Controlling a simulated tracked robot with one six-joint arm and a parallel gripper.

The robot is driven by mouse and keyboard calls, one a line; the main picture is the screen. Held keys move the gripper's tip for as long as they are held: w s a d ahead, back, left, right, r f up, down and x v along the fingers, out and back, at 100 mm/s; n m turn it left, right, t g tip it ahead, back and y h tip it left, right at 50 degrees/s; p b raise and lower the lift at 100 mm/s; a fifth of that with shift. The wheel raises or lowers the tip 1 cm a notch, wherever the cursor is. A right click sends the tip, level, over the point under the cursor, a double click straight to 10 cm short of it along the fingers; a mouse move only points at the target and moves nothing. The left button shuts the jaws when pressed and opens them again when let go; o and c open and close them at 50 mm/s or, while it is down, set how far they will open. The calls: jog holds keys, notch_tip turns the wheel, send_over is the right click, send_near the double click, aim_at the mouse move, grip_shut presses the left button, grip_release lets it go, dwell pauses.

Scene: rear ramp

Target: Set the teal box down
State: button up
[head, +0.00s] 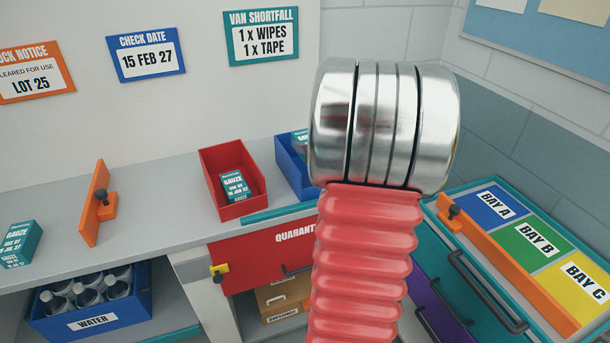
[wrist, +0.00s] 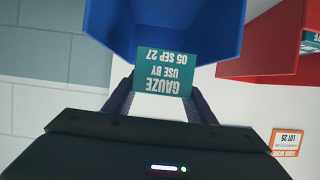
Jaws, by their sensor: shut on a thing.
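In the wrist view my gripper (wrist: 161,92) is shut on a teal gauze box (wrist: 165,72), labelled use by 05 SEP 27, upside down in that picture. The box overlaps the edge of a blue bin (wrist: 190,25); I cannot tell whether it touches the bin. In the head view my arm hides the gripper and part of the blue bin (head: 290,172). A bit of teal box (head: 300,141) shows at that bin's opening; I cannot tell if it is the held one.
A red bin (head: 216,168) left of the blue bin holds another gauze box (head: 236,186). Another gauze box (head: 20,245) stands at the counter's left, near an orange divider (head: 97,205). Water bottles fill a lower blue crate (head: 100,325). A Bay A–C chest (head: 563,325) is right.

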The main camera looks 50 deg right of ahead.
jog(key=shift+s+d+f, duration=0.15)
jog(key=shift+s+f, duration=0.1)
jog(key=shift+f, duration=2.8)
jog(key=shift+f, duration=1.85)
jog(key=o, duration=1.1)
jog(key=shift+f, duration=0.15)
